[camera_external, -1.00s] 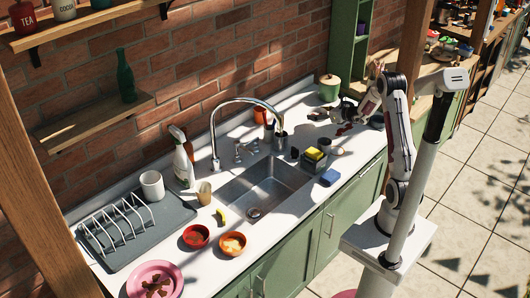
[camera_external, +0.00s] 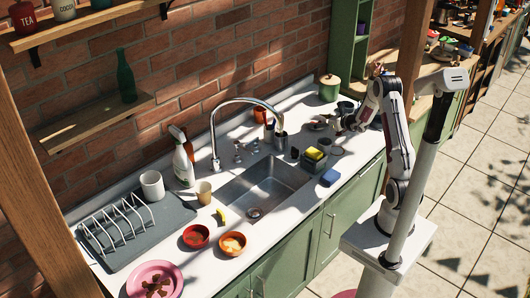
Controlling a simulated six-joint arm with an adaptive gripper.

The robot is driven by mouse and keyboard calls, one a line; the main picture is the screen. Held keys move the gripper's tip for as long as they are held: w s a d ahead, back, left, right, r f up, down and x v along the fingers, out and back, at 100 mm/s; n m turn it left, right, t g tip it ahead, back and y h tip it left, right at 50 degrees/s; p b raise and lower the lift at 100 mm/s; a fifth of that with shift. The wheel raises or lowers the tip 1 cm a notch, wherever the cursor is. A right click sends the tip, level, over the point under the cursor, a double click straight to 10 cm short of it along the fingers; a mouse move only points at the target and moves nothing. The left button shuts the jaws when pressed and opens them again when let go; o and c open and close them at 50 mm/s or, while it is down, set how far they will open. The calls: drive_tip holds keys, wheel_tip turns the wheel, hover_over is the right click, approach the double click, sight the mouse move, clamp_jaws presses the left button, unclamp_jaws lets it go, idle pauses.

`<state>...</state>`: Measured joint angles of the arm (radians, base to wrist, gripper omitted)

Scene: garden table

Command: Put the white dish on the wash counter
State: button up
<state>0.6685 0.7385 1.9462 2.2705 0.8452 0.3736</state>
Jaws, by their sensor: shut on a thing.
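The wash counter (camera_external: 284,222) is a long white top with a steel sink (camera_external: 262,186) in it, over green cupboards. My gripper (camera_external: 331,122) is low over the far right part of the counter, beyond the sink. It is shut on a pale, flat thing at its tips, which looks like the white dish (camera_external: 317,124). The dish is small and partly hidden by my gripper. I cannot tell whether it touches the counter.
A sponge holder (camera_external: 313,158), a blue sponge (camera_external: 330,177) and a green pot (camera_external: 329,88) are near my gripper. A tall tap (camera_external: 214,130) stands behind the sink. A dish rack (camera_external: 118,222), mug (camera_external: 152,186), spray bottle (camera_external: 183,160) and bowls (camera_external: 232,244) are left.

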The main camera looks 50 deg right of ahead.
drive_tip(key=shift+f, duration=0.25)
drive_tip(key=o, duration=1.2)
drive_tip(key=shift+c, duration=0.2)
drive_tip(key=shift+r, duration=0.1)
drive_tip(key=shift+s+r, duration=0.1)
drive_tip(key=shift+v, duration=5.9)
